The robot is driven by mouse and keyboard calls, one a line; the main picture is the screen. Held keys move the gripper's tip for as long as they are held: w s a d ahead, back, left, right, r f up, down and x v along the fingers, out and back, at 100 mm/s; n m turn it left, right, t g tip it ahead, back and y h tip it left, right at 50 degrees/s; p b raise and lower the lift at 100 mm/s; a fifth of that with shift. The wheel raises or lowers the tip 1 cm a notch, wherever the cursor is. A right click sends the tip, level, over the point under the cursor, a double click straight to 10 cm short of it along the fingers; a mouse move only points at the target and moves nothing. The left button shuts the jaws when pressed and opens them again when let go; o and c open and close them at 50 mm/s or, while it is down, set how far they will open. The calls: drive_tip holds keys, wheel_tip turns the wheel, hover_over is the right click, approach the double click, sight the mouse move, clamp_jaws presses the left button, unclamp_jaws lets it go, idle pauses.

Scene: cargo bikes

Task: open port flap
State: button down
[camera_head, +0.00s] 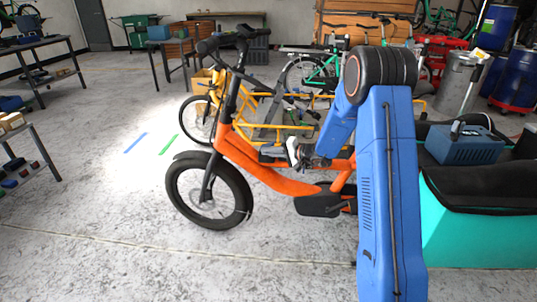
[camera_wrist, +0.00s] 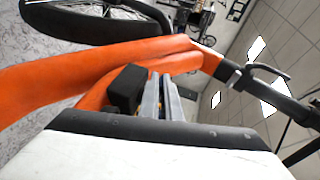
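The orange cargo bike (camera_head: 270,178) stands side-on in the middle of the head view, front wheel to the left. Its orange frame (camera_wrist: 60,82) crosses the wrist view. My gripper (camera_head: 272,152) is at the bike's frame, below the handlebar and behind the head tube. In the wrist view, the two grey fingers of my gripper (camera_wrist: 161,82) lie close together with a narrow gap, pointing at the frame. A black block (camera_wrist: 126,90) sits beside the fingers, against the frame. I cannot make out a port flap; the fingers and block cover part of the frame.
A yellow-framed cargo bike (camera_head: 290,128) stands close behind. A teal cargo box (camera_head: 470,230) with a blue toolbox (camera_head: 465,145) on it is at the right. A workbench (camera_head: 30,45) stands at the left. The floor (camera_head: 90,180) at the front left is clear.

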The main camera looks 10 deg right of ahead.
drive_tip(key=h, duration=0.1)
drive_tip(key=r+n+g+h, duration=0.1)
drive_tip(key=a+g+h, duration=0.1)
drive_tip(key=h, duration=0.1)
drive_tip(key=shift+w+r, duration=0.15)
drive_tip(key=shift+r, duration=0.1)
drive_tip(key=shift+w+a+r+n+g+h, duration=0.15)
drive_tip(key=shift+a+n+g+h, duration=0.4)
drive_tip(key=shift+h, duration=1.2)
drive_tip(key=shift+w+a+r+n+g+h, duration=0.15)
drive_tip(key=shift+a+n+g+h, duration=0.4)
drive_tip(key=shift+h, duration=1.15)
drive_tip(key=shift+w+a+r+n+g+h, duration=0.1)
drive_tip(key=shift+w+a+n+g+h, duration=0.15)
drive_tip(key=shift+a+g+h, duration=1)
drive_tip(key=shift+s+d+f+t+h, duration=0.1)
drive_tip(key=shift+d+t+h, duration=0.15)
drive_tip(key=shift+d+h, duration=0.4)
